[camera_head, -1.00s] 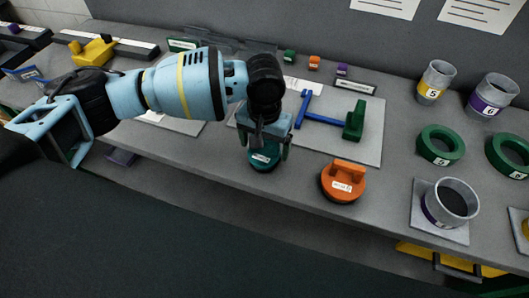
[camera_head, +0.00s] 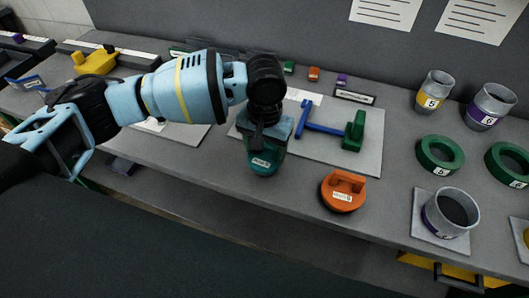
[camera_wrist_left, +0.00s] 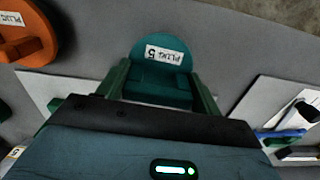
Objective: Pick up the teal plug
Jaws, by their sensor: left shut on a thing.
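The teal plug (camera_head: 264,168) is a round disc with a white label, at the front of the grey bench in the head view. It also shows in the left wrist view (camera_wrist_left: 165,76), with its label reading PLUG 5. My left gripper (camera_head: 267,146) points down over the plug and is shut on it. Its green fingers lie on either side of the plug in the wrist view. The gripper hides the plug's upper part. I cannot tell whether the plug's underside is clear of the bench. My right gripper is not in view.
An orange plug (camera_head: 342,194) stands close by on the right. Green rings (camera_head: 427,166) and grey cups (camera_head: 434,88) stand at the right. The bench's front edge is near.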

